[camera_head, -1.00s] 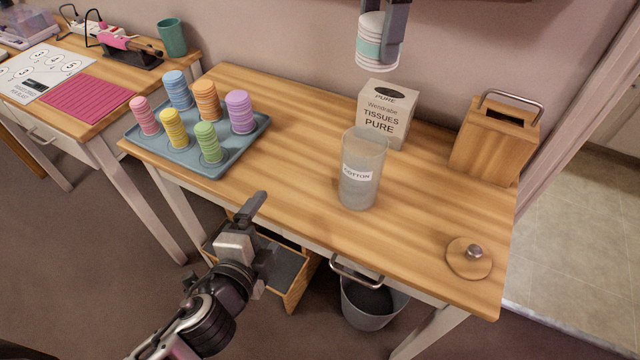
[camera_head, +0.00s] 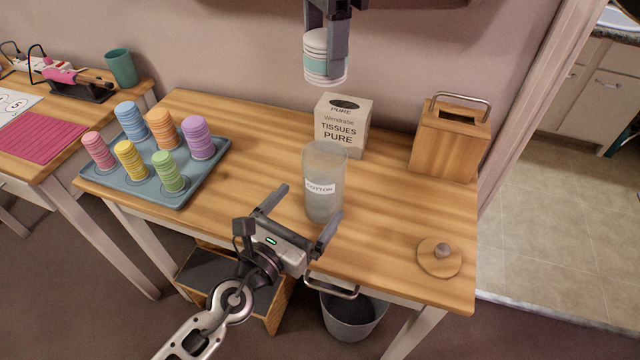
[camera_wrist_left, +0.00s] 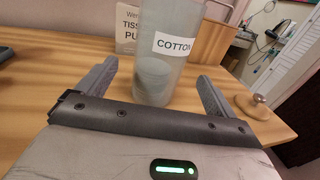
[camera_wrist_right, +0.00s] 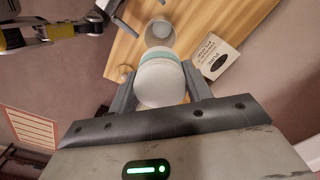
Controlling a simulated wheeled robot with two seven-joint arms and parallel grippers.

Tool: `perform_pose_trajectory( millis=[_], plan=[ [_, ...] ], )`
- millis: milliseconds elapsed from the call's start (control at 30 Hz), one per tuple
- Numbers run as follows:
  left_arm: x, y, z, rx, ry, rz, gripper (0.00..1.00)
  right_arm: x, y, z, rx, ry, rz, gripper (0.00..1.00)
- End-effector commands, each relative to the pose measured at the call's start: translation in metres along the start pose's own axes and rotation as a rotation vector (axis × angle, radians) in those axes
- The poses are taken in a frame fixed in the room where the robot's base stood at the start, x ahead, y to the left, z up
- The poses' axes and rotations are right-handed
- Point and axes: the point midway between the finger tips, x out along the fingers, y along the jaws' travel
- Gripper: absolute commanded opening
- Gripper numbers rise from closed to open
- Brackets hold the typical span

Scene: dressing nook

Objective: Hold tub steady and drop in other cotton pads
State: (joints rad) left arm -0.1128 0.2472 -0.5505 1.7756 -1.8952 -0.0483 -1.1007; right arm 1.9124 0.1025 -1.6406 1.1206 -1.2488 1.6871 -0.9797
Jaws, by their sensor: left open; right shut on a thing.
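The clear cotton tub (camera_head: 324,165) stands upright on the wooden table, labelled COTTON. Pale pads show low inside it through the wall in the left wrist view (camera_wrist_left: 153,80). My left gripper (camera_head: 305,215) is open at the tub's near side, with its fingers pointing to either side of it and no clear contact. My right gripper (camera_head: 327,70) is shut on a stack of white cotton pads (camera_head: 322,45) with a teal band, held high above the table behind the tub. The pads fill the right wrist view (camera_wrist_right: 160,82), with the tub's open mouth (camera_wrist_right: 160,30) beyond them.
A tissue box (camera_head: 342,125) stands just behind the tub. A wooden box with a metal handle (camera_head: 449,140) and a round knobbed lid (camera_head: 439,257) are at the right. A blue tray (camera_head: 180,198) of coloured disc stacks is at the left. A grey bin (camera_head: 352,318) stands below.

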Motion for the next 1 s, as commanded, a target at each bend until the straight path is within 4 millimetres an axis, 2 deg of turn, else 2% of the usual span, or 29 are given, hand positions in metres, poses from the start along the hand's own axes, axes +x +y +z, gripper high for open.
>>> perform_pose_trajectory(
  millis=[100,333,500,800,900,1000],
  plan=[
    [0.025,0.0,0.001,-0.001,-0.003,0.001,0.93,0.0,0.0,0.0,0.0,0.0,0.0,0.27],
    [0.058,0.0,0.001,-0.002,-0.001,0.0,0.93,0.0,0.0,0.0,0.0,0.0,0.0,0.27],
    [0.069,0.0,0.001,-0.002,-0.001,0.0,0.93,0.0,0.0,0.0,0.0,0.0,0.0,0.27],
    [0.07,0.0,0.0,-0.003,0.0,0.0,0.93,0.0,0.0,0.0,0.0,0.0,0.0,0.27],
    [0.07,0.0,0.0,-0.003,0.0,0.0,0.65,0.0,0.0,0.0,0.0,0.0,0.0,0.27],
    [0.07,0.0,0.0,-0.003,0.0,0.0,0.41,0.0,0.0,0.0,0.0,0.0,0.0,0.27]
  ],
)
